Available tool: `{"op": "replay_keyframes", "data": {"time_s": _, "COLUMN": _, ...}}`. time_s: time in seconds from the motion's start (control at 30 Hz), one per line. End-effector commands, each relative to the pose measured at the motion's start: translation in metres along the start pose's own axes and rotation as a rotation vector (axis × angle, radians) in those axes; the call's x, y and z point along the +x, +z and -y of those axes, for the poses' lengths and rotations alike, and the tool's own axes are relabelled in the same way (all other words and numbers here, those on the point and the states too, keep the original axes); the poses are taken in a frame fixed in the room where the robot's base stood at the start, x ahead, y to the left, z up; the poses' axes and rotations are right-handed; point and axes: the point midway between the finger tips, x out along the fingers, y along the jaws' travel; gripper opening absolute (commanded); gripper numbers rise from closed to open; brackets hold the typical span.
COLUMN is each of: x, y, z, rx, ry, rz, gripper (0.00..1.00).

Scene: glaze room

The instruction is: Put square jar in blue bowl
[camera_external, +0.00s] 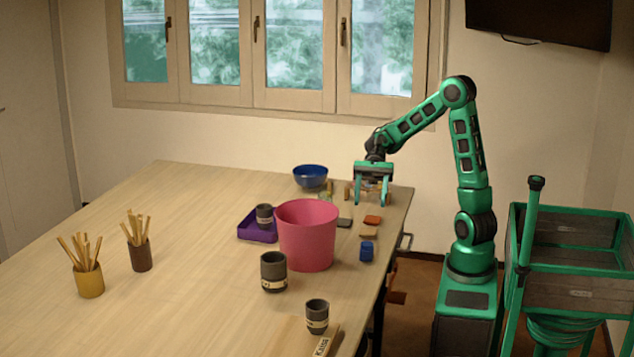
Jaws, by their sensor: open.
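The blue bowl (310,177) stands upright near the back edge of the table. My gripper (371,202) is open, pointing down at the table's back right, to the right of the bowl and apart from it. I see nothing between its fingers. A small pale greenish, see-through jar (326,198) stands just in front of the bowl, partly hidden by the pink bucket. A small dark blue jar (367,251) stands near the right edge. Both are too small to tell which is the square jar.
A tall pink bucket (307,236) stands between the front and the bowl. A purple tray (254,229) holds a dark cup (264,215). Small flat blocks (372,220) lie below my gripper. Dark cups (273,272) stand in front.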

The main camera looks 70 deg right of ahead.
Motion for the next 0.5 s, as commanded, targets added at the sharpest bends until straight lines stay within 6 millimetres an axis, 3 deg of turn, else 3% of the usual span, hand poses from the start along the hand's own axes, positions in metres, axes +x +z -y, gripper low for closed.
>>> {"op": "replay_keyframes", "data": {"time_s": 0.5, "x": -0.009, "y": 0.021, "z": 0.000, "rx": -0.001, "ry": -0.001, "rz": -0.001, "gripper": 0.55}}
